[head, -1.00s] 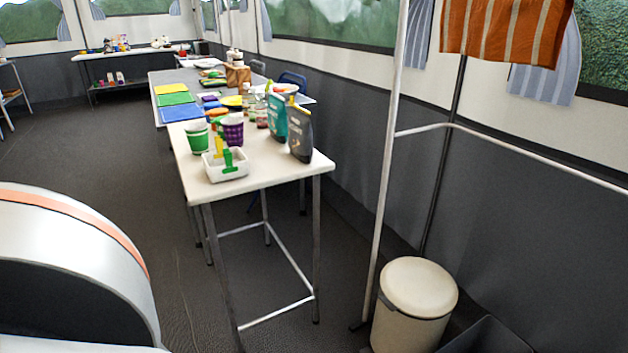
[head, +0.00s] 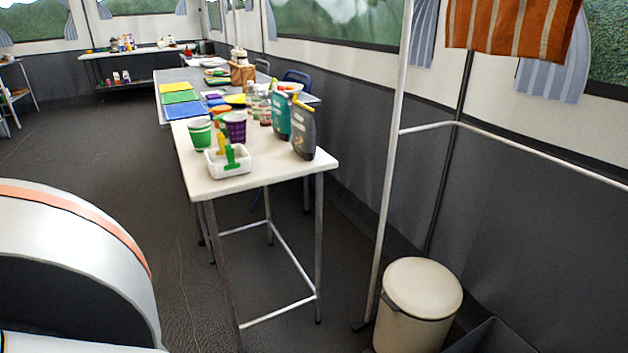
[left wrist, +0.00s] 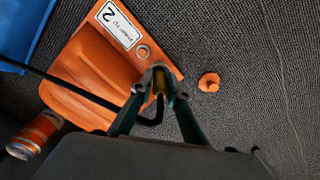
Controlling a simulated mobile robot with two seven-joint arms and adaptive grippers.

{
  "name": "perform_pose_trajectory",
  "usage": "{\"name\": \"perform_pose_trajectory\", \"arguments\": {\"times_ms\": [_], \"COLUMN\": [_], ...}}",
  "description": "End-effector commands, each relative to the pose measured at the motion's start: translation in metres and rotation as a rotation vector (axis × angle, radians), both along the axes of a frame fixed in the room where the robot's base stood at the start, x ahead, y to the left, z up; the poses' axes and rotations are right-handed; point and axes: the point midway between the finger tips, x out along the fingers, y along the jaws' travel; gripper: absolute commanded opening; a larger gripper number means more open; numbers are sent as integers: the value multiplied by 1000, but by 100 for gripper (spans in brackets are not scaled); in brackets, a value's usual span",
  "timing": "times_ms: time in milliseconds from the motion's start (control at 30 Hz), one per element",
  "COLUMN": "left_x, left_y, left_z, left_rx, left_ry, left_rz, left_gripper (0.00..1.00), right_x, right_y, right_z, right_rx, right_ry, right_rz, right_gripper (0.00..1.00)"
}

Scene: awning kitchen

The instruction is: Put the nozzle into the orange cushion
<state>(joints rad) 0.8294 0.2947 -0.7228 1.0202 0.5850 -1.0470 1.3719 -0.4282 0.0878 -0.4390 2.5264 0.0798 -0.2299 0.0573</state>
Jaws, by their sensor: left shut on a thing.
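The orange cushion (left wrist: 80,75) lies on the dark floor in the left wrist view, with a white label marked 2 (left wrist: 118,25) and a pale round ring, apparently its valve opening (left wrist: 143,51), near its right edge. My left gripper (left wrist: 158,72) is shut on the nozzle (left wrist: 159,84), a small yellowish and black piece with a bent black tube. The fingertips are over the cushion's right edge, just below and right of the ring. The nozzle is apart from the ring in the picture; its tip is partly hidden by the fingers. My right gripper shows in neither view.
A small orange cap (left wrist: 208,82) lies on the floor right of the cushion. A black hose (left wrist: 60,82) crosses the cushion. An orange can (left wrist: 35,134) and blue fabric (left wrist: 28,32) are at left. The head view shows a cluttered white table (head: 270,175) and a bin (head: 420,300).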

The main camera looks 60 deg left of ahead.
Motion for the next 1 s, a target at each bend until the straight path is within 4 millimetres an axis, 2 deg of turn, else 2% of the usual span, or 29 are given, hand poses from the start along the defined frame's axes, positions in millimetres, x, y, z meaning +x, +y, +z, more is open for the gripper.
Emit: {"name": "perform_pose_trajectory", "arguments": {"times_ms": [467,500,567,833,900,1000], "left_x": [-1,-1,-1,-1,-1,-1], "left_y": [0,0,0,0,0,0], "left_z": [-5,-5,-5,-5,-5,-5], "left_rx": [0,0,0,0,0,0], "left_ry": [1,1,1,1,1,1], "left_rz": [0,0,0,0,0,0], "left_gripper": [0,19,34,36,52,52], "right_x": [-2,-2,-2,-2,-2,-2], "right_y": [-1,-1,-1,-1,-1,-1], "right_z": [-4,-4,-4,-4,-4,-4], "right_rx": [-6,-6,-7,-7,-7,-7], "right_ry": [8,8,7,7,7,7], "right_rz": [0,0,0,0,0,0], "right_gripper": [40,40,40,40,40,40]}}
